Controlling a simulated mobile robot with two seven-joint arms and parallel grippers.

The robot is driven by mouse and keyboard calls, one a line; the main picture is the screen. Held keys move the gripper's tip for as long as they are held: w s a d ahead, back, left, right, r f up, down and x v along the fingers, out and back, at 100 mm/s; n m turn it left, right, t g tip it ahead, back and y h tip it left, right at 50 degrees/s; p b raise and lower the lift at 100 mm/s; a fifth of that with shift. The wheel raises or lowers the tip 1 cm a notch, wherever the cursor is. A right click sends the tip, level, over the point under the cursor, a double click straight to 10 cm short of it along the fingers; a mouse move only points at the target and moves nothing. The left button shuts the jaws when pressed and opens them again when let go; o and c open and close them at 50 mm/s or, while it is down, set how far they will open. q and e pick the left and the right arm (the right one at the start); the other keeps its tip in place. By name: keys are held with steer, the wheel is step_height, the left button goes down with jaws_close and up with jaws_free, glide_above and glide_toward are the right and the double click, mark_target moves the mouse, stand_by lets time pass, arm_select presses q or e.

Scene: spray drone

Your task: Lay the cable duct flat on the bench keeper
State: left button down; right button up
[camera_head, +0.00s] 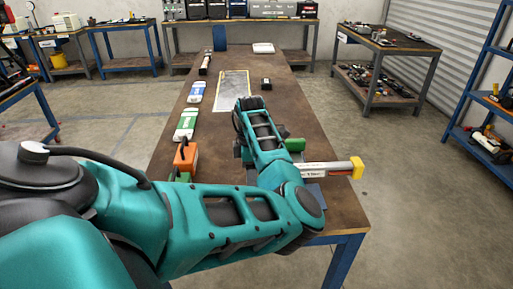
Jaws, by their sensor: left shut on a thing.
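My left arm reaches in from the left and bends over the bench (283,85). My left gripper (241,150) is mostly hidden behind my forearm; its fingertips do not show. A pale bar with a yellow end (329,168), which looks like the cable duct, sticks out to the right from behind my forearm, past the bench's right edge. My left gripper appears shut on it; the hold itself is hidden. A green block (295,145) shows just right of my forearm. I cannot tell whether it belongs to the bench keeper. My right gripper is not in view.
Along the bench's left side are an orange block (186,155), a green-and-white pack (186,124) and a blue-and-white pack (196,92). A pale framed panel (232,88) lies mid-bench, with a small dark item (266,84) to its right.

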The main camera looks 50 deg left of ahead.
arm_select(q)
steer(key=shift+s+f, duration=0.15)
steer(key=shift+f, duration=0.3)
step_height(320, 180, down, 5)
steer(key=shift+f+b, duration=0.2)
steer(key=shift+b, duration=0.65)
steer(key=shift+f+b, duration=0.65)
steer(key=shift+b, duration=0.05)
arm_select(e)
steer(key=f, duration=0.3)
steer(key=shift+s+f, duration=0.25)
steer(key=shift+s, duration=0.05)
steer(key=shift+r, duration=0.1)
arm_select(q)
steer(key=shift+f+b, duration=0.3)
steer(key=shift+f, duration=0.35)
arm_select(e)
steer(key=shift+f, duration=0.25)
arm_select(q)
steer(key=shift+c, duration=1.4)
jaws_free()
step_height(320, 180, up, 13)
steer(key=shift+f+p, duration=0.1)
steer(key=shift+p, duration=0.65)
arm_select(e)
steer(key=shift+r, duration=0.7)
